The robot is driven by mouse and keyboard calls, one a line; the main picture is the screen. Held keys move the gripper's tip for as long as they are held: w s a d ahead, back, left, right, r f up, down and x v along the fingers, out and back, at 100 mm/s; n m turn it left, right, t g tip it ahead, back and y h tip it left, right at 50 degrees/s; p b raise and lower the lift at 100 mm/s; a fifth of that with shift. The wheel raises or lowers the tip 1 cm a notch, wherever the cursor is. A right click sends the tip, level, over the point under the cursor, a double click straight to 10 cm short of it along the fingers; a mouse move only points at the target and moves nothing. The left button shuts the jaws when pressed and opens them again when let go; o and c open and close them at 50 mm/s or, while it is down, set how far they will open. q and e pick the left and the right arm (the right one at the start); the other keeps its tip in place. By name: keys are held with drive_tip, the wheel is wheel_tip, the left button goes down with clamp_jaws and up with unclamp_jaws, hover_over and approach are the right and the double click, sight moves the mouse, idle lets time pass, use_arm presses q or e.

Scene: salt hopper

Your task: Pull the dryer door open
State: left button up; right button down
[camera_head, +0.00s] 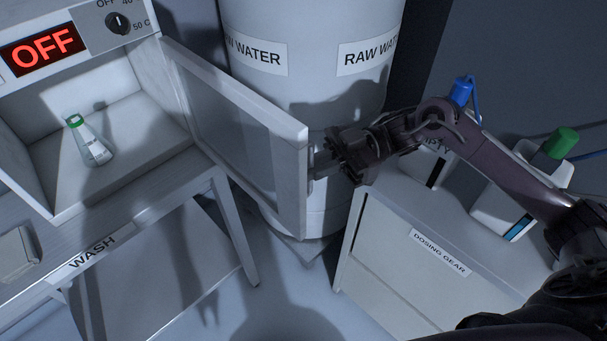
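The dryer (100,95) is a white box at the upper left with its front open. Its door (236,120), a white frame with a grey window, stands swung wide open to the right. My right gripper (322,160) is at the handle (313,162) on the door's outer side, near its free edge, and appears closed on it. The fingertips are partly hidden by the door edge. My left gripper is not in view.
A red OFF display (42,52) and a knob (118,23) are on the dryer's top panel. A raw water tank (300,75) stands close behind the door. A dosing gear cabinet (420,250) holding containers is under my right arm. Floor shows between bench and cabinet.

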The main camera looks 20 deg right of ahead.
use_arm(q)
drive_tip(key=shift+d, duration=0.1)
use_arm(e)
drive_tip(key=shift+f, duration=0.1)
drive_tip(key=c, duration=1.9)
unclamp_jaws()
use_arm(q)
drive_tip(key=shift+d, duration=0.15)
